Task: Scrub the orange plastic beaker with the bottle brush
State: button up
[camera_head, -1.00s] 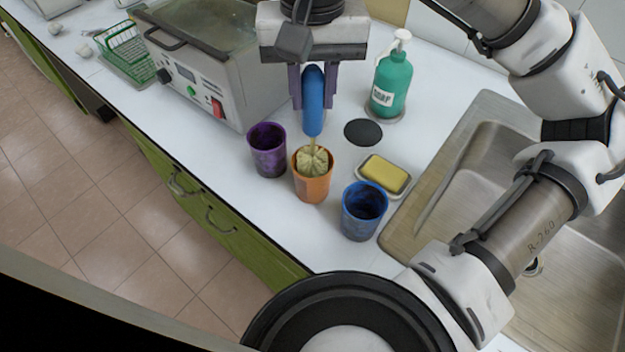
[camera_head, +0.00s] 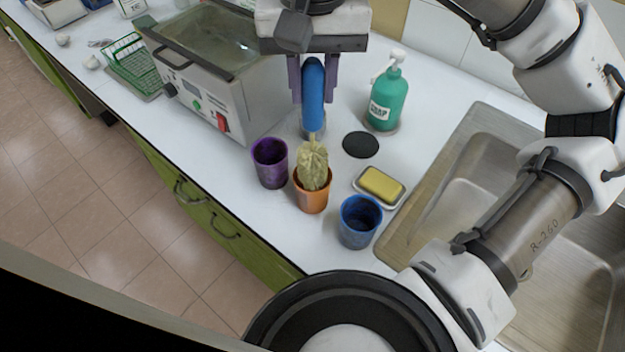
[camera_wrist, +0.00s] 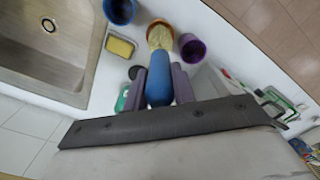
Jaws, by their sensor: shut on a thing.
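My gripper (camera_head: 313,84) is shut on the blue handle (camera_head: 313,97) of the bottle brush and holds it upright, bristles down. The brush's pale yellow bristle head (camera_head: 313,167) stands over the orange plastic beaker (camera_head: 313,200). Its lower part is inside the beaker's mouth and its upper part shows above the rim. In the wrist view my gripper (camera_wrist: 159,88) grips the blue handle (camera_wrist: 159,82), with the bristles (camera_wrist: 160,38) overlapping the orange beaker (camera_wrist: 157,23). The beaker stands upright on the white counter; its inside is mostly hidden by the bristles.
A purple beaker (camera_head: 270,165) stands close left of the orange one, a blue beaker (camera_head: 359,222) close right. A yellow sponge (camera_head: 381,185) on a dish, a black disc (camera_head: 361,145) and a green soap bottle (camera_head: 388,97) lie right. A boxy machine (camera_head: 205,100) stands left; the sink (camera_head: 470,190) is right.

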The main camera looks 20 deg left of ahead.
notch_tip(320, 180, up, 7)
jog(key=p, duration=0.5)
jog(key=shift+r+p, duration=0.15)
jog(key=shift+p, duration=0.15)
